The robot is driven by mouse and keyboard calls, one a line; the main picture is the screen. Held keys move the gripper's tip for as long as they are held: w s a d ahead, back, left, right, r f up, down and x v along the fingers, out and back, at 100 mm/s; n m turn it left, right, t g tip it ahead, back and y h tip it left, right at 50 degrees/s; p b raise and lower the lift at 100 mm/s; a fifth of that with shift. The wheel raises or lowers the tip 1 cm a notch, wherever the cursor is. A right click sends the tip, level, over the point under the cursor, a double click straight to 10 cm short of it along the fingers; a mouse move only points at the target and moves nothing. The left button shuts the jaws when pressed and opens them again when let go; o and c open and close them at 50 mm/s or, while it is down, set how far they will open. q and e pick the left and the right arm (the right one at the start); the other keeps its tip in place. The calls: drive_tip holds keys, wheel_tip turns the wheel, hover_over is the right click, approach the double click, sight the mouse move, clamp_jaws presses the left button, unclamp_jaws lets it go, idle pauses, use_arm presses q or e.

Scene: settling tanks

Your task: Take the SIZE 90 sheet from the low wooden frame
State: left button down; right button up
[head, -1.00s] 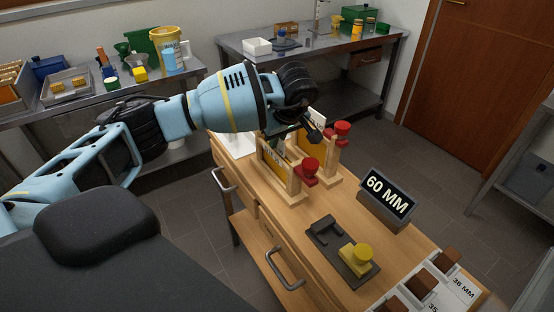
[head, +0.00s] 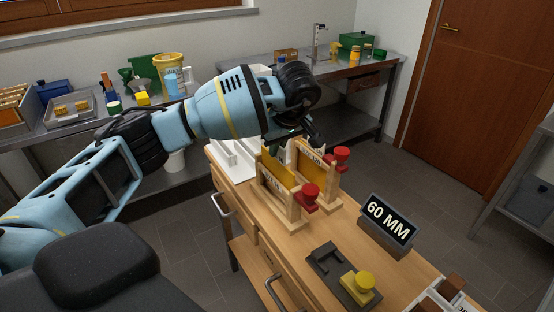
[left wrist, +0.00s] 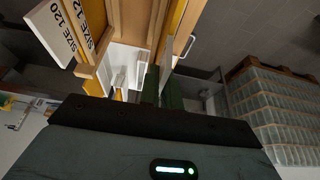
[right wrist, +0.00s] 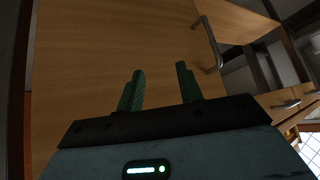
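The low wooden frame (head: 291,212) stands on the wooden bench top, with a red knob at its right end. The SIZE 90 sheet (head: 279,166) is a yellow sheet standing raised in it; the frame's opening looks dark below the sheet. My left gripper (head: 300,140) is above the frame. In the left wrist view its green fingers (left wrist: 161,88) are close together on the sheet's upper edge (left wrist: 168,58). My right gripper (right wrist: 160,88) is open and empty, over the bench's wooden side.
A second wooden frame (head: 331,187) stands close behind, holding a sheet labelled SIZE 120 (left wrist: 59,32). Bare wood lies between the frames and the sign.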

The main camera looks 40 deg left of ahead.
use_arm(q)
wheel_tip(320, 180, up, 12)
drive_tip(key=shift+r+p, duration=0.2)
drive_tip(key=shift+p, duration=0.2)
use_arm(e)
drive_tip(key=shift+w+d+r, duration=0.1)
drive_tip(key=shift+w+r, duration=0.25)
drive_tip(key=shift+r, duration=0.2)
